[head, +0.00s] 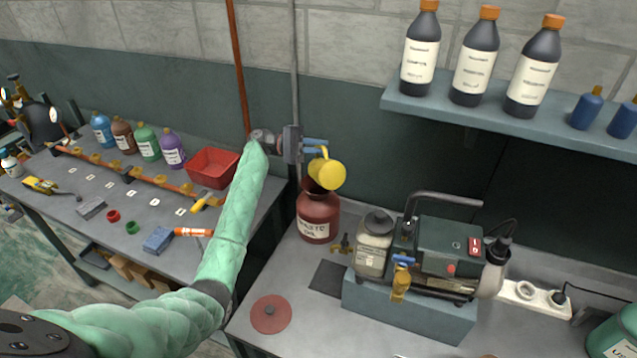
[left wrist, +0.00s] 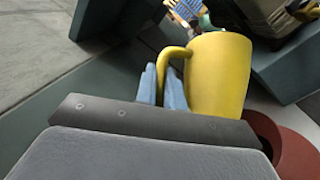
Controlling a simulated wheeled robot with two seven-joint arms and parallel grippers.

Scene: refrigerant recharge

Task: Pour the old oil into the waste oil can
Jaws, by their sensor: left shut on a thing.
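My left gripper (head: 316,147) is shut on the handle of a yellow cup (head: 329,174), with blue fingers on it. The cup is tilted above the mouth of the dark red waste oil can (head: 318,221), which stands on the right bench. In the left wrist view the cup (left wrist: 219,75) is in front of the fingers (left wrist: 162,88), and part of the red can (left wrist: 291,150) shows below it. The inside of the cup is hidden, and I cannot see whether oil is flowing. The right gripper does not show.
A pump (head: 445,262) stands on a grey-blue block (head: 410,307) right of the can. A red round lid (head: 271,314) lies on the bench front. A red bin (head: 213,168) and several bottles are on the left bench. A shelf (head: 500,115) with bottles hangs upper right.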

